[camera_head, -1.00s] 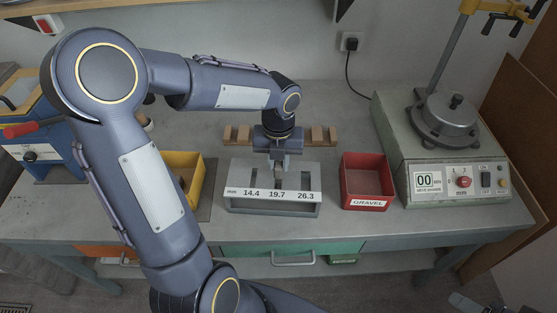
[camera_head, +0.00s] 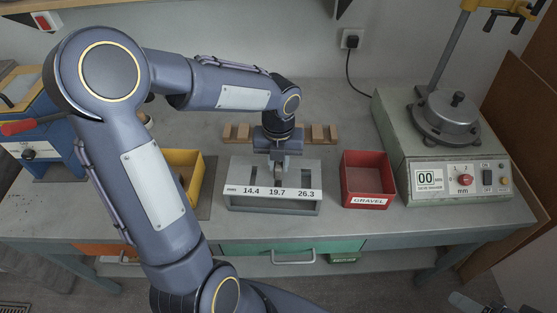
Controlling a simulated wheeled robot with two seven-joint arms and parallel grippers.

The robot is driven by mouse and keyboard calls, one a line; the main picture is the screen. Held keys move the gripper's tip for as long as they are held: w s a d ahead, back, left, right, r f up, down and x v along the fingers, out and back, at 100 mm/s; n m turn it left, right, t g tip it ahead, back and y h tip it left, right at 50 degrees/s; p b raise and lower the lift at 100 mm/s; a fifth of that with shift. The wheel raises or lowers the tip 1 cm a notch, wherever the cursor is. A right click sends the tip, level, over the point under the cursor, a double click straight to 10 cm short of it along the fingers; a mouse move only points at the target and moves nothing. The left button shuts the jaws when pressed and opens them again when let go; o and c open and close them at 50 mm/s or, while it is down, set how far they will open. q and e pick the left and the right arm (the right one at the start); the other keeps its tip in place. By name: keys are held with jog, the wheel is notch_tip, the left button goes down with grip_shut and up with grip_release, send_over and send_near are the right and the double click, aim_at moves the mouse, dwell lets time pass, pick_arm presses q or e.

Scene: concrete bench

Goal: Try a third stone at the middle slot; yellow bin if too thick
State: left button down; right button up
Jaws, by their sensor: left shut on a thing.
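The grey slot gauge (camera_head: 238,200) stands in the middle of the bench, its front plate marked 14.4, 19.7 and 26.3 mm. My left gripper (camera_head: 277,168) points straight down over the middle of the gauge, in line with the 19.7 mark. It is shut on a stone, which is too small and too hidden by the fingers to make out. I cannot tell how deep the stone sits in the slot. The yellow bin (camera_head: 184,159) stands left of the gauge, partly behind my left arm.
A red bin (camera_head: 368,201) labelled GRAVEL stands right of the gauge. Wooden blocks (camera_head: 237,133) lie behind the gauge. A sieve shaker (camera_head: 445,182) fills the right end of the bench, and a blue machine (camera_head: 45,150) stands at the left. Bare bench (camera_head: 340,120) shows behind the red bin.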

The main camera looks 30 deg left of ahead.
aim_at(278, 165)
pick_arm(q)
jog(key=shift+f+b, duration=0.3)
jog(key=shift+f, duration=0.25)
dwell(0.8)
jog(key=shift+r, duration=0.15)
jog(key=shift+r+p, duration=3.45)
jog(key=shift+p, duration=0.05)
jog(key=shift+f, duration=0.1)
